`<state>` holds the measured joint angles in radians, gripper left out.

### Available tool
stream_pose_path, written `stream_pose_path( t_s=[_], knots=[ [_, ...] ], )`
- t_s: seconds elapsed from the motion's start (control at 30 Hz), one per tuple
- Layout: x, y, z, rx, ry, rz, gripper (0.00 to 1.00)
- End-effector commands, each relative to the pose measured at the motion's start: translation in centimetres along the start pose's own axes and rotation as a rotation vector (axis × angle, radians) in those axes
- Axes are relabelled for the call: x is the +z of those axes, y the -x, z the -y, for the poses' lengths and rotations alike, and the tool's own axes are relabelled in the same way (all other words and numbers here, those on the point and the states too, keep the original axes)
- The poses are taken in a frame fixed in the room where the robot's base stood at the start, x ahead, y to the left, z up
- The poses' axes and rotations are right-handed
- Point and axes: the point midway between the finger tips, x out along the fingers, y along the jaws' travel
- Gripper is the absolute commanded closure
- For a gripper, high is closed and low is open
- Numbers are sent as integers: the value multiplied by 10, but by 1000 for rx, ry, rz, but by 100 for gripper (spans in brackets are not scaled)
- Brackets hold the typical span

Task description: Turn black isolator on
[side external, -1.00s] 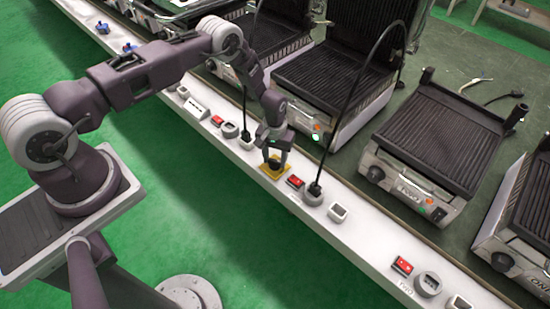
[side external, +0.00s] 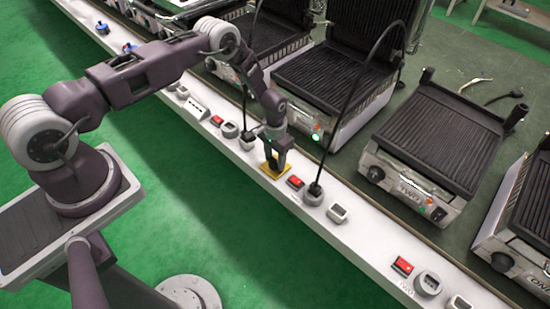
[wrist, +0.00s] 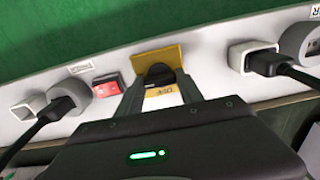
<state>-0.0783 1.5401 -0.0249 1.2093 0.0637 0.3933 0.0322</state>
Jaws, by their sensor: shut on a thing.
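The black isolator (wrist: 159,75) is a dark knob on a yellow square plate (wrist: 161,57), set in the white strip. In the side view the yellow plate (side external: 266,171) shows just under my gripper (side external: 275,167), and the knob is mostly hidden by the fingers. In the wrist view the fingers of my gripper (wrist: 160,84) stand one on each side of the knob and are shut on it. A yellow label with dark letters (wrist: 161,91) shows between the fingers. I cannot read the knob's setting.
A red switch (side external: 295,182) and a grey socket with a black plug (side external: 313,194) sit just right of the isolator. Another plugged socket (side external: 246,141) is to its left. Black cables rise beside my gripper. Grills (side external: 420,150) stand behind the strip.

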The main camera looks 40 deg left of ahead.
Motion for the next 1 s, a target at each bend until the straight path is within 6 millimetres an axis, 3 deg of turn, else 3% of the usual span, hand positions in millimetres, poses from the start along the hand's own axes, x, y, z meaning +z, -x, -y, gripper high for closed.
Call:
stream_pose_path(
  t_s=[0.27, 0.3, 0.4, 0.73, 1.0],
  knots=[
    [0, 1, 0, -1, -4, 0, 97],
    [0, 1, 0, -1, -4, 0, 54],
    [0, 0, 0, -1, -4, 0, 35],
    [0, 4, 0, -1, -2, -1, 35],
    [-1, 56, 0, -1, -3, -3, 35]
  ],
)
